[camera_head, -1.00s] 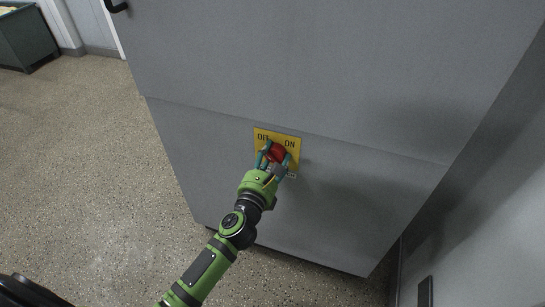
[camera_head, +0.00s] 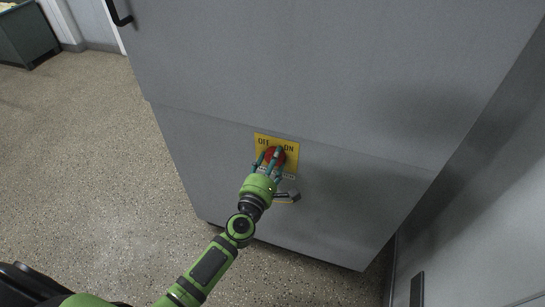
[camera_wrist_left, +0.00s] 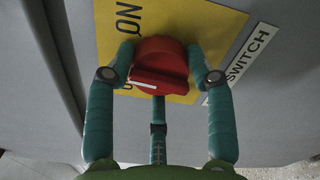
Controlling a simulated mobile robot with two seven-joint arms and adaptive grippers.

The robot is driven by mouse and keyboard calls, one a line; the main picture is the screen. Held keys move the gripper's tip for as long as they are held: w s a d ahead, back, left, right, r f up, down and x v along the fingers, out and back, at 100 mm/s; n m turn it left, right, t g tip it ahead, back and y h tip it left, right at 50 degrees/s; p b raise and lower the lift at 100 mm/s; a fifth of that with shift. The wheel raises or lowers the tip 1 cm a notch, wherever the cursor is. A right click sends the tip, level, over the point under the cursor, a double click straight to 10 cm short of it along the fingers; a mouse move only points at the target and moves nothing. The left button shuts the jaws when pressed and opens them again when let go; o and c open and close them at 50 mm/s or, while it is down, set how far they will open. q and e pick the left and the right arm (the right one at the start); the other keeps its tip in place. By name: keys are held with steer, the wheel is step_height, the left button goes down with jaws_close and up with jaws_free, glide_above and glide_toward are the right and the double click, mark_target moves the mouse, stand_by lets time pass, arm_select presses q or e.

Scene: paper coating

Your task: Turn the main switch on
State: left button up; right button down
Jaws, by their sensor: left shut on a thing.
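The main switch is a red rotary knob (camera_head: 275,155) on a yellow plate (camera_head: 289,142) fixed to the grey cabinet. The plate reads OFF at left and ON at right. In the left wrist view, the knob (camera_wrist_left: 160,62) shows a white line on its ridge; which label it points to is hard to tell. My left gripper (camera_head: 270,160) is shut on the knob. Its teal fingers (camera_wrist_left: 165,75) lie on both sides of the knob, with a third finger below, and part of the OFF lettering is covered. My right gripper is out of view.
The grey cabinet (camera_head: 330,80) fills the middle, with a black handle (camera_head: 118,12) at upper left. A grey wall (camera_head: 480,200) stands close on the right. The speckled floor (camera_head: 120,180) is open at left. A dark green bin (camera_head: 28,38) is at the far left.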

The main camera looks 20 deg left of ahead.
arm_select(q)
steer(key=m+p, duration=0.2)
steer(key=m, duration=0.4)
steer(key=shift+a+f+p, duration=0.1)
steer(key=shift+a+p, duration=0.05)
steer(key=shift+p, duration=0.15)
steer(key=shift+m, duration=0.8)
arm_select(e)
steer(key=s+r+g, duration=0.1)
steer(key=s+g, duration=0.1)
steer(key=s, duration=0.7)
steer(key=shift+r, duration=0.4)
arm_select(q)
steer(key=shift+a+m, duration=0.15)
steer(key=shift+m, duration=0.15)
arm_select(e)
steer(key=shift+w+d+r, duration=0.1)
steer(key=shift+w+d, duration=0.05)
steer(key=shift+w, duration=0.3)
arm_select(q)
steer(key=o, duration=1.2)
